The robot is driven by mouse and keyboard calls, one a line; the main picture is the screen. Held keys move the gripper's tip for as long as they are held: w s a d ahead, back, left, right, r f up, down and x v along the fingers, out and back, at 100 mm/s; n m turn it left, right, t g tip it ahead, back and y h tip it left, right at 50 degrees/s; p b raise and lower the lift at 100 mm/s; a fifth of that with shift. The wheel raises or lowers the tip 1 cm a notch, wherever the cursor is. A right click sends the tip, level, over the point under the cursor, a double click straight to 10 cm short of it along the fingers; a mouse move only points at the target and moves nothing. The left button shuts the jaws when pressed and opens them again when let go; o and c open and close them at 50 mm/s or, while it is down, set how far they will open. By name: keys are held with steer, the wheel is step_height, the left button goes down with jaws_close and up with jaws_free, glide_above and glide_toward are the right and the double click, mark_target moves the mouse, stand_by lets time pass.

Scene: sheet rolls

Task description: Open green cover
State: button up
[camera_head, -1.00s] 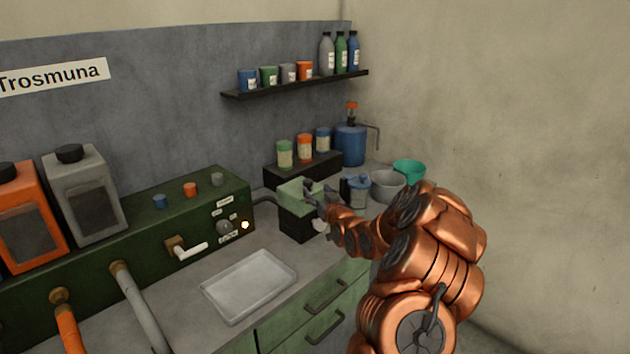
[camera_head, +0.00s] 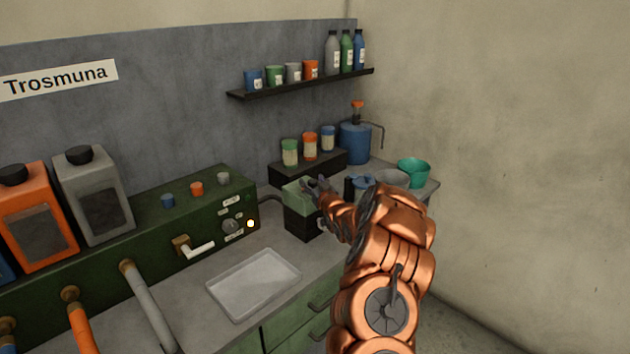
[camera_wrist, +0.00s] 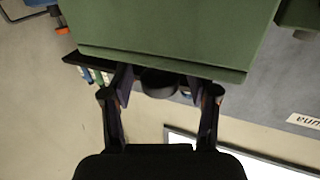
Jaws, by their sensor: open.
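The green cover (camera_head: 296,188) is a pale green lid on a dark box (camera_head: 301,224) at the back of the counter. In the wrist view the green cover (camera_wrist: 170,30) fills the upper middle, with its straight front edge just beyond my fingertips. My gripper (camera_head: 320,187) is at the right side of the cover in the head view. In the wrist view my gripper (camera_wrist: 162,85) has its fingers apart, at the cover's edge, with nothing clearly held. I cannot tell whether they touch it or how far it is raised.
A white tray (camera_head: 254,282) lies on the counter in front. A dark green panel (camera_head: 130,235) with knobs stands left. Jars on a black riser (camera_head: 312,168), a blue canister (camera_head: 354,146) and bowls (camera_head: 413,171) stand behind and right. A shelf (camera_head: 300,86) hangs above.

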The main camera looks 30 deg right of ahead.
steer(key=shift+w, duration=0.15)
jaws_close()
stand_by(0.5)
